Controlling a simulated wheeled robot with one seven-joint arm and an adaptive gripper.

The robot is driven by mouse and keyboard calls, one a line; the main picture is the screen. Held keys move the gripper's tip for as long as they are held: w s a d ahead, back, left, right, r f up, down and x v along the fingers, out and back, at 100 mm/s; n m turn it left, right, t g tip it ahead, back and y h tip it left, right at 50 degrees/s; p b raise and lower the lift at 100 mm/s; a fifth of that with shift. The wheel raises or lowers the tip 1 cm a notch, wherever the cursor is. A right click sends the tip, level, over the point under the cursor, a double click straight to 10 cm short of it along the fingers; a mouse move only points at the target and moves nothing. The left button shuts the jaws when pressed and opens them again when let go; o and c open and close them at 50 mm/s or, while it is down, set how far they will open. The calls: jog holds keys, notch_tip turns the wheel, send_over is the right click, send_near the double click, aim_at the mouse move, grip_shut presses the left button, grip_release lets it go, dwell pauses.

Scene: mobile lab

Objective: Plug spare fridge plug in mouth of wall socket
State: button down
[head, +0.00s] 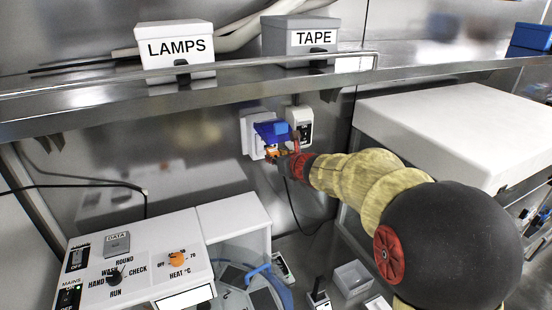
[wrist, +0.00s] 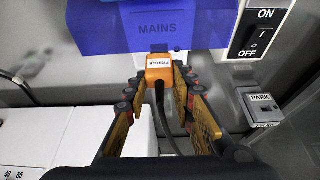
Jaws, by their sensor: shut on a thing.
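My gripper (head: 279,157) is shut on an orange plug (wrist: 160,66) with a white label. The plug's dark cable (wrist: 162,105) trails back between the fingers, and the gripper also shows in the wrist view (wrist: 158,80). The wall socket (head: 247,132) is a white box on the metal back wall with a blue cover (wrist: 155,30) marked MAINS, tilted out over its front. The plug's front end is at the lower edge of this cover. The socket's mouth is hidden, so I cannot tell whether the plug touches or enters it.
An ON/OFF switch box (wrist: 262,30) sits right of the socket, with a PARK holder (wrist: 262,108) below it. A shelf (head: 220,82) with LAMPS (head: 176,65) and TAPE (head: 295,48) boxes runs above. A white control panel (head: 140,265) stands lower left, a white cabinet (head: 450,125) right.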

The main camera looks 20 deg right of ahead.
jog(key=shift+w, duration=0.95)
dwell(0.4)
jog(key=c, duration=1.5)
grip_release()
jog(key=shift+c, duration=0.2)
jog(key=shift+o, duration=0.6)
jog(key=v, duration=1.2)
jog(key=shift+d, duration=0.1)
jog(key=shift+c, duration=0.6)
